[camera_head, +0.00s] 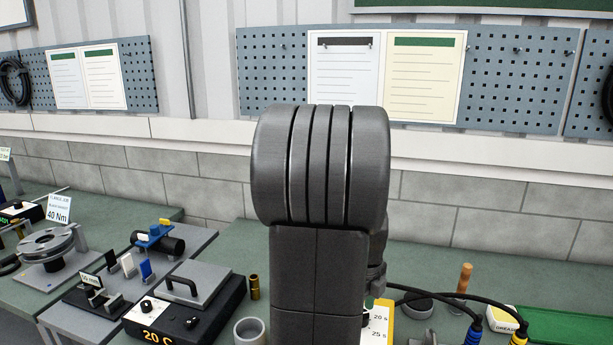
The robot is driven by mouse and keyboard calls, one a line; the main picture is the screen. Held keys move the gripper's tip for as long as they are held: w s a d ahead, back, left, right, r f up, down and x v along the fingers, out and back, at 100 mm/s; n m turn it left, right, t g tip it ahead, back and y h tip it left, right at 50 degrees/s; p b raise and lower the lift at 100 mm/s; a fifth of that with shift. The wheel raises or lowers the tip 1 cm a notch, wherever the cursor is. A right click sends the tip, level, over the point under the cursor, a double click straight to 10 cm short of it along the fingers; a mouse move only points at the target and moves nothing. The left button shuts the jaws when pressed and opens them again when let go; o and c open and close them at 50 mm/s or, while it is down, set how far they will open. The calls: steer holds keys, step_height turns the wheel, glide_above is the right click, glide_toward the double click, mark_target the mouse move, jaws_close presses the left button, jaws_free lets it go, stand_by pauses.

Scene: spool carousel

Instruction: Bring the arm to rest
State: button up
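My own arm (318,200) stands upright in the middle of the head view, a dark grey link with a rounded, ribbed joint at its top. It covers the middle of the bench behind it. My gripper does not show in this view. I see nothing held. A grey spool-like disc (46,243) sits on a stand at the far left of the bench.
A grey cup (250,331) and a brass cylinder (254,287) are close by. Right are black cables (440,296), a wooden handle (464,277) and a green tray (570,327). Pegboards (262,75) hang behind.

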steer(key=n, duration=0.4)
steer(key=shift+f+n, duration=0.25)
steer(key=shift+n, duration=0.05)
steer(key=n, duration=1.1)
steer(key=shift+s, duration=0.1)
steer(key=n, duration=0.4)
steer(key=shift+n, duration=0.3)
steer(key=shift+r, duration=0.1)
